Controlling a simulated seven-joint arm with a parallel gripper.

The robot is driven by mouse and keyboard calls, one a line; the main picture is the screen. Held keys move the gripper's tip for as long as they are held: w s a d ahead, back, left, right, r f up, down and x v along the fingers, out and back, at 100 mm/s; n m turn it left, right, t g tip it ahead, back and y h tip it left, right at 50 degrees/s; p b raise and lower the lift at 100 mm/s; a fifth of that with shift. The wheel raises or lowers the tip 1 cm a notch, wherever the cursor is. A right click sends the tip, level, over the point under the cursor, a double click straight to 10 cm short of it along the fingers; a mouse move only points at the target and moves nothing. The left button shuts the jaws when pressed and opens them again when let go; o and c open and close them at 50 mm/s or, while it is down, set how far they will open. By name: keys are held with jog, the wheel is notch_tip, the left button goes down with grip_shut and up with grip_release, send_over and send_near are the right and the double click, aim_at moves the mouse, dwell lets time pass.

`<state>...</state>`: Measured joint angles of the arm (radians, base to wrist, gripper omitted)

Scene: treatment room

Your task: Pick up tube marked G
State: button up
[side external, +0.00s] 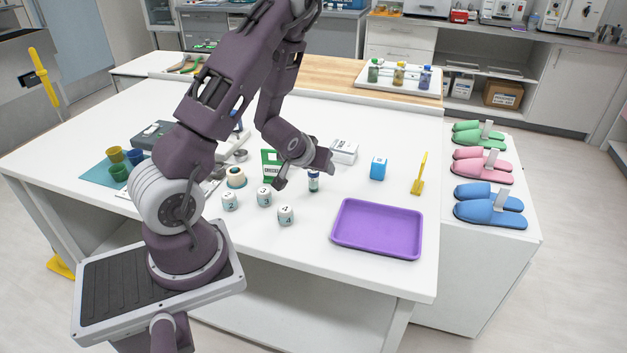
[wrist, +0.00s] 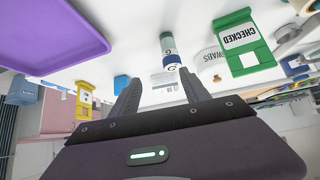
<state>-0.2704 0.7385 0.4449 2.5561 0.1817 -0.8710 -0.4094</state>
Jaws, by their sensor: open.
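The tube marked G (wrist: 170,45) shows in the wrist view with a white label, a dark letter G and a blue band. In the side view a small tube with a blue band (side external: 313,181) stands upright on the white table, just beside my gripper (side external: 305,172). In the wrist view the tube lies just beyond the gap between my fingertips (wrist: 160,77), apart from both fingers, and nothing is held.
A green CHECKED stand (side external: 270,165) and a SWABS container (wrist: 210,61) are close to the tube. Several numbered white pots, including one marked 4 (side external: 286,215), stand in front. A purple tray (side external: 377,229), blue box (side external: 378,168) and yellow tool (side external: 420,174) are to the right.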

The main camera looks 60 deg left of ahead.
aim_at(316, 172)
jog(key=shift+s+a+f+y, duration=0.2)
jog(key=shift+a+f, duration=0.2)
jog(key=shift+f, duration=0.15)
jog(key=shift+s+a+f+y, duration=0.1)
jog(key=shift+s+a+f, duration=0.1)
jog(key=shift+a+f, duration=0.25)
jog(key=x, duration=0.7)
jog(key=shift+a+r, duration=0.2)
jog(key=shift+a, duration=0.1)
grip_shut()
